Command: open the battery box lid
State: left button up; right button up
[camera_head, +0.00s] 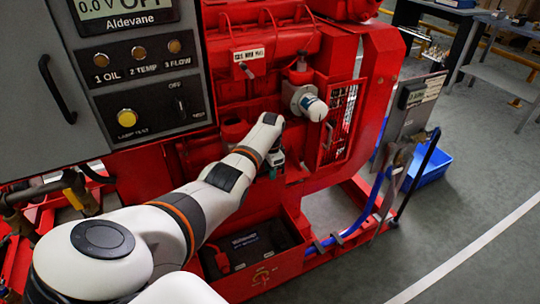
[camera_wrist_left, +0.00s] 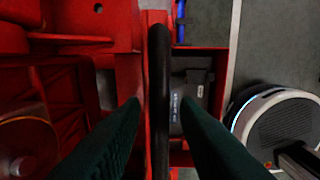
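The red battery box (camera_head: 285,262) sits low on the pumpset frame. It stands open, with a black battery (camera_head: 250,243) showing inside; the battery also shows in the left wrist view (camera_wrist_left: 188,88). The red lid appears raised at the back of the box, mostly hidden by my left arm. My left gripper (camera_head: 272,168) is above the box, in front of the red engine. In the left wrist view a black bar (camera_wrist_left: 159,70), apparently the lid's handle, runs between the two dark fingers, with narrow gaps on both sides. My right gripper is not in view.
A grey control panel (camera_head: 30,100) stands at the left, near my arm. A grey post-mounted box (camera_head: 412,105) and a blue hose (camera_head: 350,232) are to the right, with a blue crate (camera_head: 430,168) behind. The floor at the right is clear.

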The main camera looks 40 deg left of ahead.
pick_arm(q)
notch_tip(320, 180, up, 11)
jog(key=p, duration=0.2)
jog(key=shift+d+r, duration=0.15)
jog(key=shift+r, duration=0.05)
dwell(0.4)
